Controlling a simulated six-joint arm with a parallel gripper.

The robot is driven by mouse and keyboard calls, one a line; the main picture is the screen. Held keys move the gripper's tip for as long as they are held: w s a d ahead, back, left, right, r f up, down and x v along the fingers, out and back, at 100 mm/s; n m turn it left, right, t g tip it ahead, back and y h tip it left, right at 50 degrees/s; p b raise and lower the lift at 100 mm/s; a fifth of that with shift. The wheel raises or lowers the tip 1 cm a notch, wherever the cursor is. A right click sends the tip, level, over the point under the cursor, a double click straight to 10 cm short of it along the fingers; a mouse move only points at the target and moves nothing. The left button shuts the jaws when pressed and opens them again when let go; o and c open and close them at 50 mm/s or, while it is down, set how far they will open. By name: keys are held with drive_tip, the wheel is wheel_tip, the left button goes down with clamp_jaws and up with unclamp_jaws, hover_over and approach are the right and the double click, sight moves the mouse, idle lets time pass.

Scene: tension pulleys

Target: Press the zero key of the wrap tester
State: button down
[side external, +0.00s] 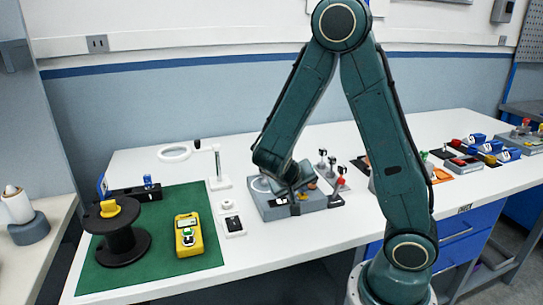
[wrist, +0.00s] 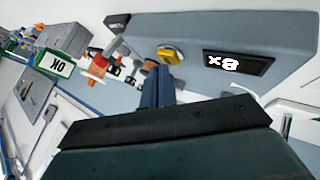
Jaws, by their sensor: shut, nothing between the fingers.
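The wrap tester appears to be the grey box (side external: 277,211) on the white table in the side external view, under my gripper. Its grey top (wrist: 225,35) fills the upper part of the wrist view. A dark display (wrist: 238,63) with white characters lies on it. A round yellow key (wrist: 170,55) sits left of the display; I cannot read a mark on it. My gripper (wrist: 163,75) is shut and empty, its fingertips close to the yellow key in the picture. I cannot tell whether they touch it. My wrist hides part of the box in the side external view.
A green mat (side external: 200,268) holds a black spool (side external: 122,243) and a yellow meter (side external: 188,234). A magnifier stand (side external: 219,180) rises left of the tester. Small posts with coloured knobs (side external: 340,172) stand just right of it.

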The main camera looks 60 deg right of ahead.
sight(301, 197)
drive_tip(key=shift+f, duration=0.4)
idle(0.5)
drive_tip(key=shift+r, duration=0.85)
drive_tip(key=shift+r, duration=0.1)
idle(0.3)
drive_tip(key=shift+r, duration=2.4)
